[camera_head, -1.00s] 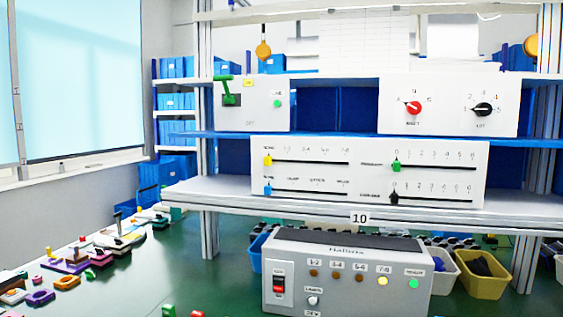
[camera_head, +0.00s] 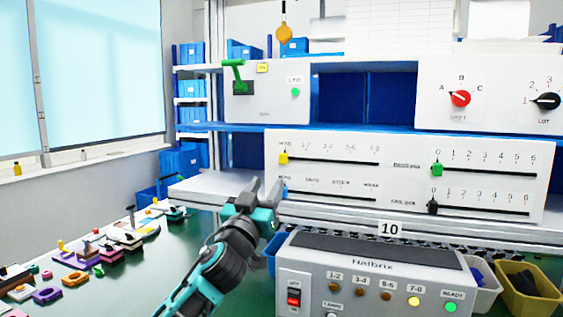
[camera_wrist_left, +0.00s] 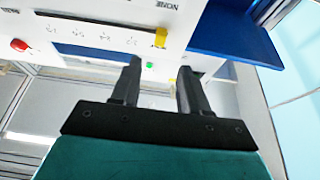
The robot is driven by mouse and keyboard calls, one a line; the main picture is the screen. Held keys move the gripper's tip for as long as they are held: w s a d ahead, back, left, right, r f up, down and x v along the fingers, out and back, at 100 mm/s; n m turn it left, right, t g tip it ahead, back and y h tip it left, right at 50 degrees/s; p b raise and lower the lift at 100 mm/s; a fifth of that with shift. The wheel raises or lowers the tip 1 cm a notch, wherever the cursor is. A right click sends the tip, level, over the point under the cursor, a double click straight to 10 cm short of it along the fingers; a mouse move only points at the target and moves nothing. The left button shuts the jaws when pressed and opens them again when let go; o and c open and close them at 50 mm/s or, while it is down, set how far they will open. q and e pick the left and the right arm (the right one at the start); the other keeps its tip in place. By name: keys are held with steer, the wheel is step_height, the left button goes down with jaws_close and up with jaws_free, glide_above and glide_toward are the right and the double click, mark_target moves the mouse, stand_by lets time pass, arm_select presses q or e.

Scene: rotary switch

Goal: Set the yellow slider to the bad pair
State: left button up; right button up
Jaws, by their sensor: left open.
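The yellow slider (camera_head: 283,158) sits at the left end of its track on the white slider panel (camera_head: 400,205), under the label NONE. In the left wrist view the yellow slider (camera_wrist_left: 160,38) shows just beyond the fingertips, apart from them. My left gripper (camera_head: 265,188) is open and empty, below and left of the yellow slider in the head view. It partly hides the blue slider (camera_head: 284,190). On the grey Halbrix box (camera_head: 380,272), the 7-8 lamp (camera_head: 414,301) is lit yellow; the 1-2, 3-4 and 5-6 lamps look dark brown. My right gripper is not in view.
A green slider (camera_head: 437,168) and a black slider (camera_head: 432,207) are on the panel's right half. Above are a green lever (camera_head: 236,76), a red knob (camera_head: 460,98) and a black knob (camera_head: 547,101). Loose parts lie on the green table at left.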

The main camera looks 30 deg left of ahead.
mark_target(282, 160)
arm_select(q)
steer(key=p+x, duration=0.1)
steer(key=x, duration=0.8)
steer(key=shift+w+a+p, duration=0.15)
steer(key=shift+w+p, duration=0.15)
steer(key=shift+w, duration=0.05)
steer(key=shift+c, duration=0.2)
jaws_close()
